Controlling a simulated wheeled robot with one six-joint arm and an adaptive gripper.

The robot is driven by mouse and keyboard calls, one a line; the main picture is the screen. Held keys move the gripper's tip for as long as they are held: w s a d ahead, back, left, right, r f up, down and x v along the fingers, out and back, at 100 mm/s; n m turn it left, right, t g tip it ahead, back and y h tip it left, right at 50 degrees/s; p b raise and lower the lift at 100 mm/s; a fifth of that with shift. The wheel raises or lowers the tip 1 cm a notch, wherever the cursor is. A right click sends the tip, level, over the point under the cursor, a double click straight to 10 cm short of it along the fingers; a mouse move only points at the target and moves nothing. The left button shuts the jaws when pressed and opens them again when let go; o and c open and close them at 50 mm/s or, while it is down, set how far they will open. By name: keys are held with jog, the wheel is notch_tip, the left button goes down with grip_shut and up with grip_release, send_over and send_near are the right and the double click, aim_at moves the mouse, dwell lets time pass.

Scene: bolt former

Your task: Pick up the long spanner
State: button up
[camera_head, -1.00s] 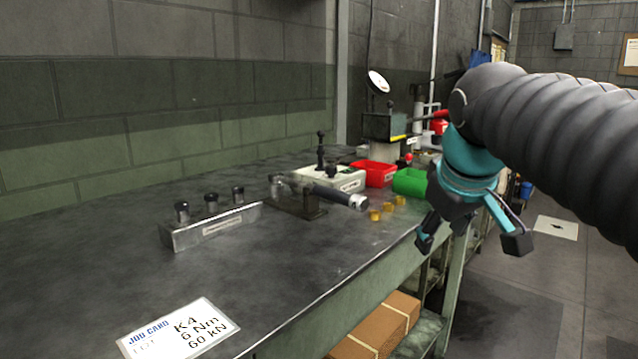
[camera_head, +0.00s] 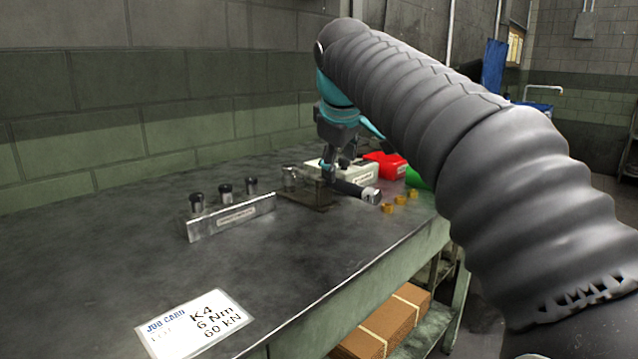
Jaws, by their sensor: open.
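The long spanner (camera_head: 352,188), with a dark grip and a silver end cap, lies across a dark stand (camera_head: 306,197) on the bench, its cap pointing to the front right. Its middle is partly hidden behind my gripper. My gripper (camera_head: 336,170) is above the spanner, pointing down, with its fingertips close to the grip. The jaws are open. I cannot tell whether the fingers touch the spanner or stand around it.
A metal block (camera_head: 230,216) with several dark-topped pegs stands to the left. A white box (camera_head: 358,172), a red bin (camera_head: 388,164) and a partly hidden green bin (camera_head: 413,178) are behind. Several brass pieces (camera_head: 387,208) lie near the front edge. A job card (camera_head: 195,325) lies in front.

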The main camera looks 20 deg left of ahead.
aim_at(340, 181)
jog(key=shift+b+x, duration=0.4)
jog(key=shift+x, duration=3.6)
jog(key=shift+d, duration=0.2)
grip_shut()
